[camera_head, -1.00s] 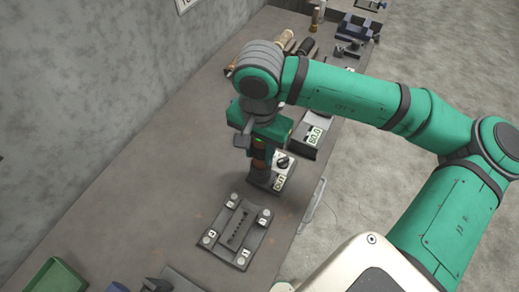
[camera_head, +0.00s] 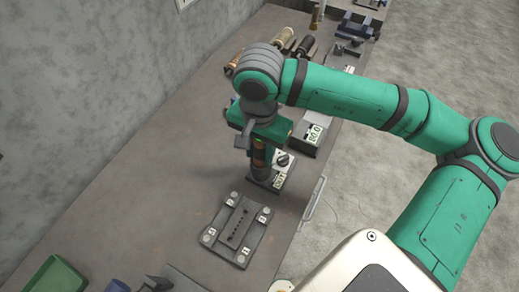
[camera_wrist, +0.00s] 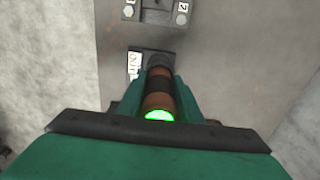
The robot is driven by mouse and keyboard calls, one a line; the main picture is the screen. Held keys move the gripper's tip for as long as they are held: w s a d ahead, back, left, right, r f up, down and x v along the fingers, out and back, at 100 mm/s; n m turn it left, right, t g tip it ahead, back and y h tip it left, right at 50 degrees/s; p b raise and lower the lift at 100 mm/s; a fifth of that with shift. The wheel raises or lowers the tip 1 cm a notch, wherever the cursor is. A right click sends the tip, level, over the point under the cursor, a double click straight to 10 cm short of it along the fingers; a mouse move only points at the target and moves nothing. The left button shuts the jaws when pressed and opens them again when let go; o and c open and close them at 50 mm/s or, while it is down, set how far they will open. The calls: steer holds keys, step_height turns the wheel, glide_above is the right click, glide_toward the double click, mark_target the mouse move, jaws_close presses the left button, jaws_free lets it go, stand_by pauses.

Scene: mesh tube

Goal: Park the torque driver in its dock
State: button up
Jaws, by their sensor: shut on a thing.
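My gripper (camera_head: 262,137) is shut on the torque driver (camera_head: 260,155), an upright tool with orange-brown and black bands. The wrist view shows the driver (camera_wrist: 158,90) between the green fingers, with a bright green light at its near end. Its dark lower end meets or overlaps a small box with a light top, a black knob and a label reading OUT, which looks like the dock (camera_head: 281,170). The labelled edge of the dock also shows in the wrist view (camera_wrist: 134,62). The driver hides part of it, and I cannot tell whether the tip is fully seated.
A grey plate (camera_head: 237,230) with numbered corner posts lies in front of the dock. A box with a display (camera_head: 314,135) stands behind it. Several tools lie farther back. A green bin (camera_head: 55,277) is at front left. The bench left of my gripper is clear.

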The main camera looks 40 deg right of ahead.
steer(key=shift+f, duration=0.15)
steer(key=o, duration=1.3)
steer(key=shift+c, duration=0.2)
step_height(320, 180, up, 11)
steer(key=shift+f, duration=0.1)
steer(key=shift+s, duration=0.1)
